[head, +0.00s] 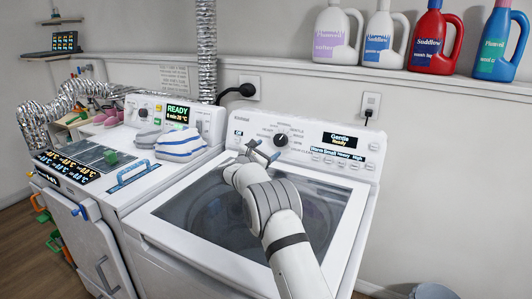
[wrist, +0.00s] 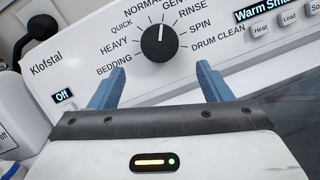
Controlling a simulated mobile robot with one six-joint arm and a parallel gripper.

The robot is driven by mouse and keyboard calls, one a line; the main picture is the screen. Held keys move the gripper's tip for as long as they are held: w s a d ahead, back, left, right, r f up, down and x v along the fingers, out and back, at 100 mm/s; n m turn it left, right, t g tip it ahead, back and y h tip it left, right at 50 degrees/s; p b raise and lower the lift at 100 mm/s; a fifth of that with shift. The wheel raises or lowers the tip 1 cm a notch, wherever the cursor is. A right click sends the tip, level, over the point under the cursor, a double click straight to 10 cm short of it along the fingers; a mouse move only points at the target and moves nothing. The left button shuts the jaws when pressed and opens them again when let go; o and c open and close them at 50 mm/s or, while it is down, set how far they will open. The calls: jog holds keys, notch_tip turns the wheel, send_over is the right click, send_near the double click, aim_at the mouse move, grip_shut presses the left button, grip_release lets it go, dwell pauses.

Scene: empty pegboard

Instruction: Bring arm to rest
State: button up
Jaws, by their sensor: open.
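My arm reaches up over the washing machine's dark glass lid (head: 210,205) in the head view. My gripper (head: 262,150) is near the washer's control panel, its blue fingers spread apart with nothing between them. In the wrist view my gripper (wrist: 160,85) is open, and the black dial (wrist: 159,42) shows beyond and between the fingertips. The dial also shows in the head view (head: 281,140), just right of the fingers. Its white mark points up, close to the NORMAL and GENTLE labels. The gripper looks apart from the dial, though the exact gap is hard to tell.
A second white machine (head: 130,185) with striped cloth (head: 180,146) on top stands to the left. Several detergent bottles, one red (head: 433,40), stand on the shelf (head: 430,76). An outlet (head: 370,105) is behind the panel. A grey bin (head: 432,291) is at lower right.

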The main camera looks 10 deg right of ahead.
jog(key=shift+a, duration=0.1)
dwell(0.3)
jog(key=s+d+r+m+g+y+p, duration=0.1)
jog(key=s+d+r+m+g, duration=0.2)
jog(key=s, duration=0.6)
jog(key=s+d+r+m+g+y, duration=0.1)
jog(key=s+d+m+g, duration=0.3)
jog(key=s, duration=0.5)
jog(key=s+d+r+m+g+y+p, duration=0.1)
jog(key=s+d+r+m, duration=0.25)
jog(key=s+m, duration=0.4)
jog(key=s+a+f+m+g+y, duration=0.1)
jog(key=s+f+m+y, duration=0.1)
jog(key=s, duration=0.9)
jog(key=s+a+f+m+g+y, duration=0.1)
jog(key=s+a+f+m+y, duration=0.1)
jog(key=s, duration=1)
jog(key=s+a+f+m+g+y+p, duration=0.1)
jog(key=s+m+y, duration=0.3)
jog(key=s, duration=0.7)
jog(key=shift+s+a+f+m, duration=0.3)
jog(key=shift+a+f+m, duration=0.45)
jog(key=shift+m, duration=0.2)
jog(key=shift+c, duration=0.4)
